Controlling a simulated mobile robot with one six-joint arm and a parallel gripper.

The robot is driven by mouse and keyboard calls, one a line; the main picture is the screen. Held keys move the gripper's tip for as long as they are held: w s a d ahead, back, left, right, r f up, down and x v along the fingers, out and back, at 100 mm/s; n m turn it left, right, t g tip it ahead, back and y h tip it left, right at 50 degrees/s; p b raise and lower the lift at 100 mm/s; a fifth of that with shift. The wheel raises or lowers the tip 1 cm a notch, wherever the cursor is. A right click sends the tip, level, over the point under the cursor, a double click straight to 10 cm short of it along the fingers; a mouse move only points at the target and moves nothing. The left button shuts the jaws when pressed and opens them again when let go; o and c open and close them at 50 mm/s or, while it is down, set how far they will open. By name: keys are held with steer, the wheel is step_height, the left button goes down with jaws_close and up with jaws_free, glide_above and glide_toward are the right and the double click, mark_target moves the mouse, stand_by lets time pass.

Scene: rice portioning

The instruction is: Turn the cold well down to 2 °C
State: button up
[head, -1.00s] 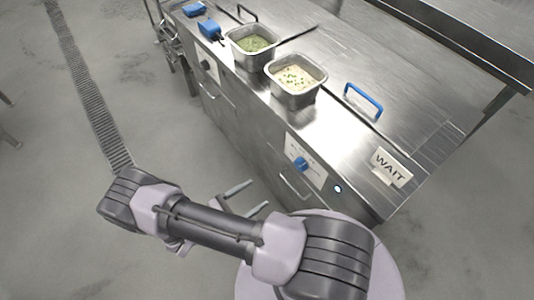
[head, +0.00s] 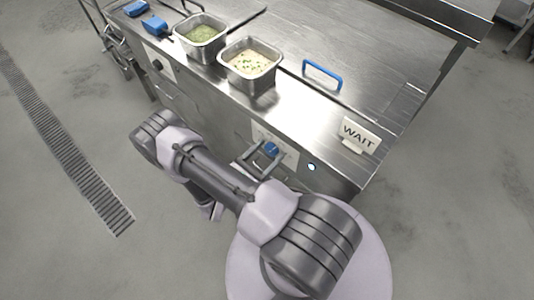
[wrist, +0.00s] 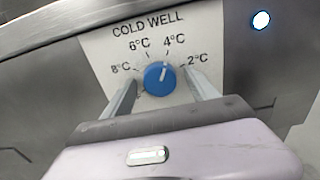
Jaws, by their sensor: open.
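The blue cold well knob (head: 271,149) is on the front panel of the steel counter. In the wrist view the knob (wrist: 154,82) sits on a white label (wrist: 101,50) marked COLD WELL with 8, 6, 4 and 2 °C. Its white pointer line points up and slightly right, towards 4 °C; the 2 °C mark is further right. My gripper (wrist: 162,80) is open, with one finger on each side of the knob. Gaps show between fingers and knob. In the head view my gripper (head: 263,158) is in front of the label and partly hides it.
A lit round indicator (head: 312,167) is right of the label. On the counter stand a pan of green food (head: 200,48), a pan of pale food (head: 249,86), a blue handle (head: 322,74) and a WAIT sign (head: 360,135). Open floor lies to the left.

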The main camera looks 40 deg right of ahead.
steer(key=shift+c, duration=0.2)
steer(key=c, duration=1.3)
steer(key=m, duration=0.4)
steer(key=shift+m, duration=2.4)
steer(key=o, duration=1.3)
